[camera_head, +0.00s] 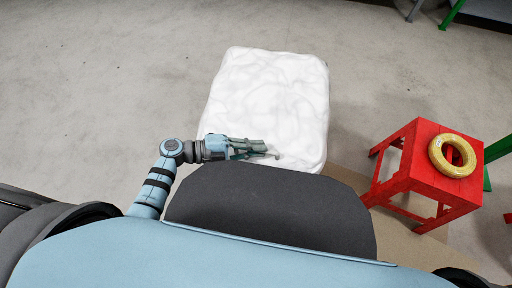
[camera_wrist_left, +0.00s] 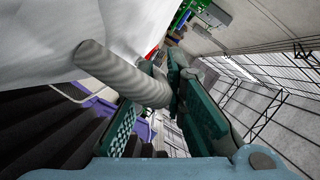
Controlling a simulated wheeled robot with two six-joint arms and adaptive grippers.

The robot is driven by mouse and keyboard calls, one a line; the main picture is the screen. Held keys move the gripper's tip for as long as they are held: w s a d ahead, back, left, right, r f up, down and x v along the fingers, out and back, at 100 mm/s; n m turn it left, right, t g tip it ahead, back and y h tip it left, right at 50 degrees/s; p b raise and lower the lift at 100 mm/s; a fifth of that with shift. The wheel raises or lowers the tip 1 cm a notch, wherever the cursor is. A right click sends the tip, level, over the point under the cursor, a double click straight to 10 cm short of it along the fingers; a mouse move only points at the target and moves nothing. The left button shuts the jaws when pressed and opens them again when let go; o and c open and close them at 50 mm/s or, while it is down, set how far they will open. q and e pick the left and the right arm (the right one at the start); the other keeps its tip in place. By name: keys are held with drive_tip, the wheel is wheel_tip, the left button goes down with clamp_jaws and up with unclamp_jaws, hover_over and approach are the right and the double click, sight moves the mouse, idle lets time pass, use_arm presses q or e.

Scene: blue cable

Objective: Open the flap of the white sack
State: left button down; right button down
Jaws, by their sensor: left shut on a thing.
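The white sack (camera_head: 268,95) is a large, lumpy, pale block ahead of me. My left gripper (camera_head: 263,151) is at its near edge, reaching in from the left. In the left wrist view, the gripper (camera_wrist_left: 160,110) is shut on a pale grey rounded bar (camera_wrist_left: 115,72) beside the sack's white surface (camera_wrist_left: 50,40). I cannot tell whether this bar is part of the flap. A dark part of my own body hides the sack's lower front in the head view. My right gripper is not in view.
A red stool (camera_head: 425,170) stands right of the sack with a yellow coil (camera_head: 452,156) on it. Green legs of other furniture show at the right and top right. The grey floor (camera_head: 100,80) left of the sack is clear.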

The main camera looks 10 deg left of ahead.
use_arm(q)
drive_tip(key=shift+d, duration=0.1)
drive_tip(key=shift+r+p, duration=0.4)
drive_tip(key=shift+p, duration=0.05)
drive_tip(key=w+r+n+g+p, duration=0.1)
drive_tip(key=w+r+p, duration=0.2)
drive_tip(key=r+p, duration=0.3)
drive_tip(key=w+r+n+g+p, duration=0.1)
drive_tip(key=w+r+n+p, duration=0.1)
drive_tip(key=w+r+p, duration=0.2)
drive_tip(key=w+r+n+g+y+p, duration=0.1)
drive_tip(key=w+r+p, duration=0.3)
drive_tip(key=r+p, duration=0.5)
drive_tip(key=shift+r+n+p, duration=0.3)
drive_tip(key=shift+r+n, duration=0.2)
drive_tip(key=shift+r, duration=1.5)
drive_tip(key=c, duration=1.7)
unclamp_jaws()
drive_tip(key=shift+o, duration=0.2)
